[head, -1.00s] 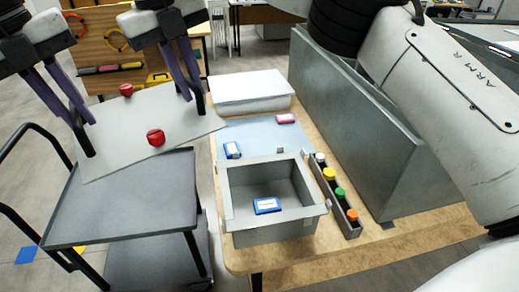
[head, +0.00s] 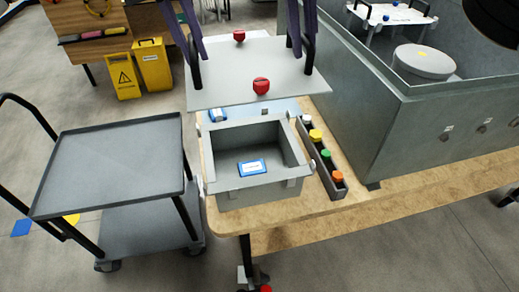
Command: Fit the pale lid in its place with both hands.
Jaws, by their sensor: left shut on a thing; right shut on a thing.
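The pale lid (head: 228,78) is a flat grey-white plate with two red knobs (head: 261,86) on top. It hangs level above the table, behind the open grey box (head: 294,187), and partly overlaps its far side in the head view. My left gripper (head: 195,76) is shut on the lid's left edge. My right gripper (head: 306,66) is shut on its right edge. The box is open, with a blue-and-white pack (head: 252,167) inside.
A narrow rack (head: 325,174) with several coloured caps stands right of the box. A large grey metal housing (head: 398,130) rises further right. A blue-and-white pack (head: 218,115) lies behind the box. A dark cart (head: 105,165) stands to the left, its top empty.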

